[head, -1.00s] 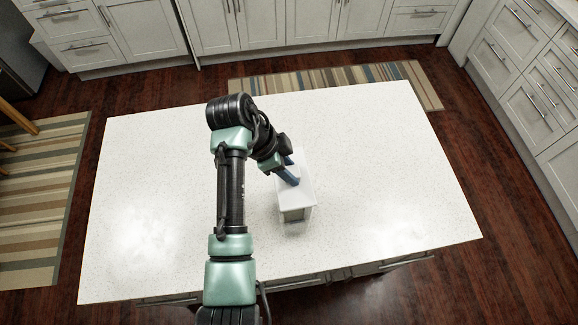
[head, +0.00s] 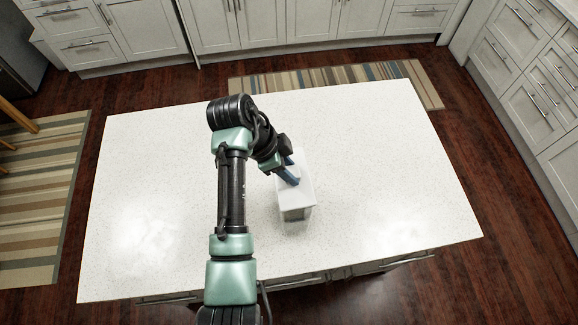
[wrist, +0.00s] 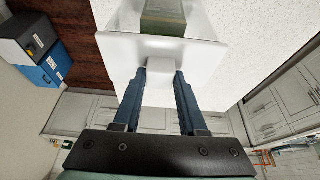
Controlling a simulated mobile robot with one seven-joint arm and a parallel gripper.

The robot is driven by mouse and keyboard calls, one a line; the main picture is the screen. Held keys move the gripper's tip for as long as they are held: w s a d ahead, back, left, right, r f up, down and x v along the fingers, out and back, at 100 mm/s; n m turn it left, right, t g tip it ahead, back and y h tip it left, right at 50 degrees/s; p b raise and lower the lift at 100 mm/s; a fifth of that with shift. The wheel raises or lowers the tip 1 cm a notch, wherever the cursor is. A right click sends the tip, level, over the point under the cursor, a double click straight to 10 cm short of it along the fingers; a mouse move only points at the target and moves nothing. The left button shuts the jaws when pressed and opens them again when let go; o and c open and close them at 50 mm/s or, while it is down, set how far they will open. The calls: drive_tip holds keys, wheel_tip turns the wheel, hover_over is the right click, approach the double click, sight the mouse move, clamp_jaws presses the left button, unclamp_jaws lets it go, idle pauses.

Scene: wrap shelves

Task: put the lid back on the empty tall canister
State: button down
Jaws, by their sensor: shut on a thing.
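My gripper (head: 292,173) is shut on the small knob of a white lid (head: 300,192), right of the middle of the white island top. The wrist view shows my gripper (wrist: 161,72) with its two blue fingers on either side of the knob, and the broad pale lid (wrist: 115,58) around them. A clear, boxy body (head: 296,226) shows below the lid's front edge in the head view. I take it for the tall canister, but cannot tell whether the lid is seated on it. A grey-green block (wrist: 163,15) shows beyond the lid in the wrist view; its identity is unclear.
The white island top (head: 400,180) is otherwise clear. Striped rugs lie on the wooden floor behind (head: 330,78) and at left (head: 40,200). Cabinets stand at the back and right. A blue box (wrist: 45,68) and a black box show left in the wrist view.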

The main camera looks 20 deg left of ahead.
drive_tip(key=shift+f, duration=0.25)
idle(0.3)
unclamp_jaws()
idle(0.6)
drive_tip(key=shift+r, duration=0.1)
wheel_tip(320, 180, up, 2)
drive_tip(key=shift+r+p, duration=0.25)
drive_tip(key=shift+p, duration=0.8)
drive_tip(key=shift+r+p, duration=0.3)
drive_tip(key=shift+r, duration=1.9)
